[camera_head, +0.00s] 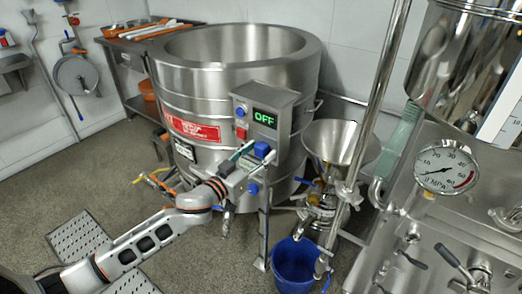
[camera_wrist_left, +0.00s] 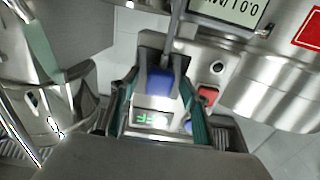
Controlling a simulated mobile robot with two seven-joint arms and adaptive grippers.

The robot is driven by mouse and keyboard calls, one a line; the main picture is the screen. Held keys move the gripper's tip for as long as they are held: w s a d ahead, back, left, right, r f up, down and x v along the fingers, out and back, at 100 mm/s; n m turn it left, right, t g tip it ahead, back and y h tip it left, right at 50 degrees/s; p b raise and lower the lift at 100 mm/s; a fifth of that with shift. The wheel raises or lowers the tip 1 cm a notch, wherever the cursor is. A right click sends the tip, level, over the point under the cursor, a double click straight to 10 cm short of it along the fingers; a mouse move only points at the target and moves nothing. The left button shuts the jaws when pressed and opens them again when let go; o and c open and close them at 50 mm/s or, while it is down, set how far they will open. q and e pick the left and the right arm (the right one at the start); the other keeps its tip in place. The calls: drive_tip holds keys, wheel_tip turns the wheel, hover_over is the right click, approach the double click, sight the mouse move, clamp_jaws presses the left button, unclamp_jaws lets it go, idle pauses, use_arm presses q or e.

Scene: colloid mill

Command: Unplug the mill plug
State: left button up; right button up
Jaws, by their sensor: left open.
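A blue plug (camera_head: 262,149) sits at the lower front of the steel control box (camera_head: 284,99), whose green display reads OFF. In the left wrist view the blue plug (camera_wrist_left: 158,85) has a dark cable running up from it. My left gripper (camera_head: 248,157) reaches in from the left and is at the plug. In the left wrist view its green-padded fingers (camera_wrist_left: 165,92) are open, one on each side of the plug; I cannot tell whether they touch it. My right gripper is not in view.
A big steel kettle (camera_head: 183,90) stands behind the control box. A steel funnel (camera_head: 340,143) is to its right, with a blue bucket (camera_head: 294,272) below. A steel machine with a pressure gauge (camera_head: 446,169) fills the right side. Open floor lies at the left.

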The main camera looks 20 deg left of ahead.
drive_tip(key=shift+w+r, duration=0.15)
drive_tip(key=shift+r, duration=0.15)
use_arm(q)
clamp_jaws()
drive_tip(key=p+v, duration=0.1)
drive_tip(key=v, duration=0.5)
drive_tip(key=shift+p, duration=0.35)
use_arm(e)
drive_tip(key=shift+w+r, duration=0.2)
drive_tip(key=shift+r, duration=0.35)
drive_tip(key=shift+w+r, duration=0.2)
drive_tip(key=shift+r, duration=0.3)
